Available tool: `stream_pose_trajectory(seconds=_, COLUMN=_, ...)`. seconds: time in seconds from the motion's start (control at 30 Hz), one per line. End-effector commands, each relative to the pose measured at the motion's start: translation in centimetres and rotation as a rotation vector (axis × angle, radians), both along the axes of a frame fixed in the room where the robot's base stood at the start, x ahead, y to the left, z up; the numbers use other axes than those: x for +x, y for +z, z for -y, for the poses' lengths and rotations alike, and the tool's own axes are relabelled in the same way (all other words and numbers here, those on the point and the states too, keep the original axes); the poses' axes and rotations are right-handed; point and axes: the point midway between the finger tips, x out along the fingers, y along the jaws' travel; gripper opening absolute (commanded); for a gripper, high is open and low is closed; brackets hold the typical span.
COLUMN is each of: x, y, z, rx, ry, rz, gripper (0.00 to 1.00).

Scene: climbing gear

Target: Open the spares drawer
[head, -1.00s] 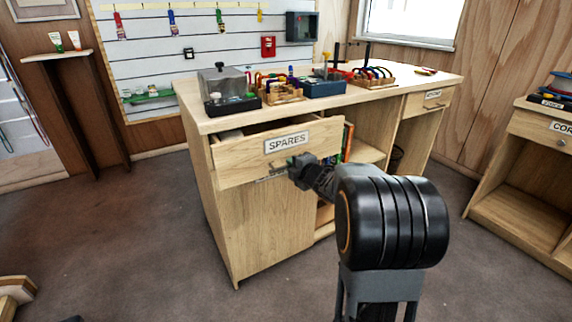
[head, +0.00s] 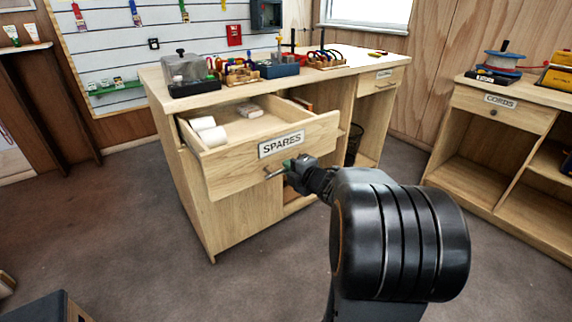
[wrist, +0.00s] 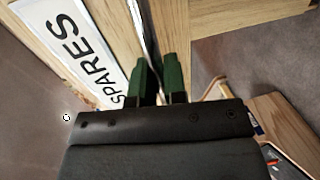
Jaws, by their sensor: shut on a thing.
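The spares drawer (head: 228,172) is pulled well out of the left side of the wooden workbench. White rolls (head: 208,130) and a pale block (head: 250,110) lie inside it. Its front carries a SPARES label (head: 281,144), also large in the wrist view (wrist: 78,45). A metal bar handle (head: 272,174) sits below the label. My gripper (head: 290,166) is at the handle, its green fingers shut on the bar. In the wrist view the fingers (wrist: 159,80) close around the shiny handle (wrist: 143,30), whose lower part is hidden between them.
The workbench top (head: 345,60) holds a clear-lidded box (head: 186,72), racks of coloured gear and a blue box (head: 278,69). A CORDS cabinet (head: 500,102) stands at the right. The floor in front of the drawer is clear.

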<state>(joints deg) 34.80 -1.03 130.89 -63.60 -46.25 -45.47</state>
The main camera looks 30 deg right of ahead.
Motion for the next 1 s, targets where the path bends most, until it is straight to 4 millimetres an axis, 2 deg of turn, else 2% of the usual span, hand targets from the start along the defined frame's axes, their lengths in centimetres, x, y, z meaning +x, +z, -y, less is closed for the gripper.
stream_pose_trajectory(seconds=0.57, x=-0.45, y=0.02, z=0.06, rx=0.000, ry=-0.001, rz=0.000, gripper=0.00)
stream_pose_trajectory(seconds=0.6, x=-0.45, y=0.02, z=0.06, rx=0.000, ry=-0.001, rz=0.000, gripper=0.15)
stream_pose_trajectory(seconds=0.8, x=-0.44, y=0.03, z=0.02, rx=0.000, ry=0.001, rz=0.000, gripper=0.34)
stream_pose_trajectory(seconds=1.0, x=-0.45, y=0.03, z=0.02, rx=0.000, ry=0.001, rz=0.000, gripper=0.36)
